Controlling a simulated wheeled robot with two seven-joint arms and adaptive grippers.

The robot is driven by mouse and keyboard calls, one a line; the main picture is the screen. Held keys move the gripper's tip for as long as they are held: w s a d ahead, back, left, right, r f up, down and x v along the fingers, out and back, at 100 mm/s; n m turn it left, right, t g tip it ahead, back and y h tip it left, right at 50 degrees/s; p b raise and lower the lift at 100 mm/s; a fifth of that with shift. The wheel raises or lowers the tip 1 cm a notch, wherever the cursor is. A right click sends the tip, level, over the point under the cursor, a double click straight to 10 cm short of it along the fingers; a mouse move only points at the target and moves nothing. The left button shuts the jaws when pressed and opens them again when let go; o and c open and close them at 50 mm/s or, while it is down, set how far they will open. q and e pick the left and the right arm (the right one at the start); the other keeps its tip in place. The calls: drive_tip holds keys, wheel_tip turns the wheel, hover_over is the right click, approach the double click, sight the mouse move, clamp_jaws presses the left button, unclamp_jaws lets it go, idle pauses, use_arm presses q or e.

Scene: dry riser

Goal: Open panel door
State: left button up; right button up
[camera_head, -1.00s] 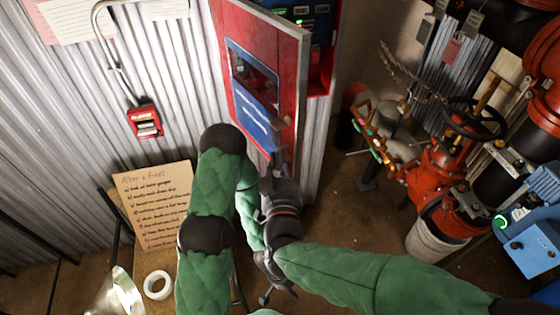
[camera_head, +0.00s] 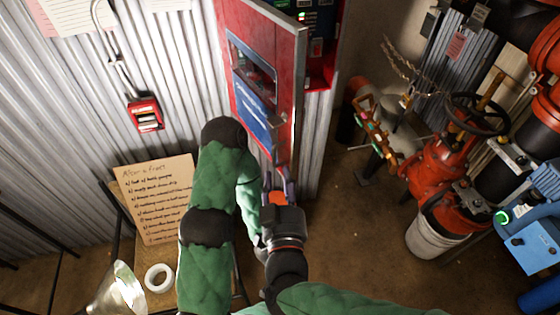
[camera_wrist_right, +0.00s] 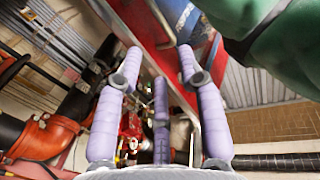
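The red panel door (camera_head: 283,62) stands ajar in the head view, with a blue sign (camera_head: 255,118) and a window on its face. Its free edge points right, and the red cabinet interior (camera_head: 316,72) shows behind it. My right gripper (camera_head: 278,183) is just below the door's lower corner. In the right wrist view its lilac fingers (camera_wrist_right: 158,95) are spread apart, with the red door (camera_wrist_right: 172,75) seen beyond and between them. I see no firm grip on the door. My left gripper (camera_head: 259,248) is mostly hidden behind my right one.
A red alarm box (camera_head: 145,114) is on the corrugated wall. A handwritten board (camera_head: 155,200), a tape roll (camera_head: 159,278) and a metal lamp (camera_head: 122,288) are at lower left. Red valve piping (camera_head: 450,165) stands at right. The floor (camera_head: 345,225) between is clear.

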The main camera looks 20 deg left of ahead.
drive_tip(key=shift+v, duration=1.75)
drive_tip(key=shift+f, duration=0.15)
